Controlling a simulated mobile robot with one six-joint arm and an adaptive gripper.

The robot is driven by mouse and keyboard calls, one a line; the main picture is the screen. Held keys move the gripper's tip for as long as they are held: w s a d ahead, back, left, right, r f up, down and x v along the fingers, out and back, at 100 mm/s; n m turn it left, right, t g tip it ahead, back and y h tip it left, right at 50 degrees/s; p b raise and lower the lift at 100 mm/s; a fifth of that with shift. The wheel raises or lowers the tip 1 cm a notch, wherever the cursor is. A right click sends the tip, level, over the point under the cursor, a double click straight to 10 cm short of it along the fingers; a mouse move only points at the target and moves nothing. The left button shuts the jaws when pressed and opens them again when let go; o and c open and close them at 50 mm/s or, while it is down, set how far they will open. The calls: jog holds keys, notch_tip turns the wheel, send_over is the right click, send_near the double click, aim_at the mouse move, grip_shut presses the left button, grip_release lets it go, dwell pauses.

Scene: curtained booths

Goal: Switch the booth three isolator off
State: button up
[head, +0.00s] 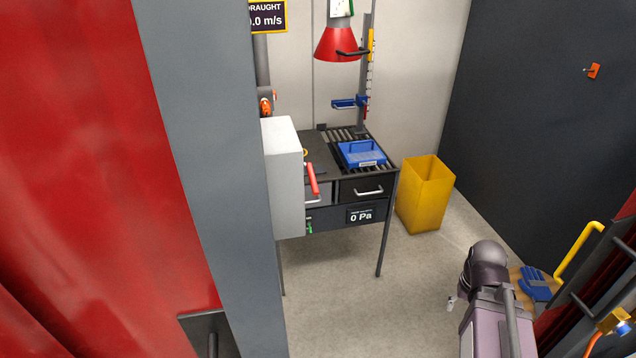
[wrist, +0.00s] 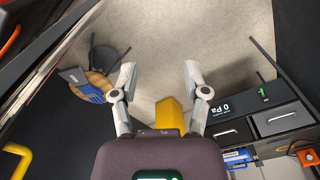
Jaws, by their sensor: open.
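A pale grey box (head: 284,180) stands at the near left of the booth, beside the grey partition post. A red lever handle (head: 312,179) sticks out at its right side, slanting down to the right; it looks like an isolator handle. I see no booth number on it, and its front face is turned away from me. My gripper (wrist: 160,70) shows in the wrist view with its two fingers spread apart and nothing between them. It points at bare floor, away from the box. In the head view my arm is at the lower right and the fingers are not clear.
A dark bench (head: 348,190) with drawers and a "0 Pa" display carries a blue case (head: 361,153). A yellow bin (head: 425,194) stands right of it. A red lamp hood (head: 338,43) hangs above. A red curtain (head: 90,170) fills the left. Floor (head: 340,300) before the bench is clear.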

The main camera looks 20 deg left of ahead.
jog(key=shift+a, duration=0.1)
jog(key=n+y+b, duration=0.3)
jog(key=n+y, duration=0.1)
jog(key=y, duration=1.4)
send_near(314, 182)
jog(key=shift+d+f, duration=0.25)
jog(key=shift+d, duration=0.65)
jog(key=shift+d+f, duration=0.2)
jog(key=shift+d, duration=0.7)
jog(key=shift+a, duration=0.1)
jog(key=shift+a, duration=6.8)
grip_shut()
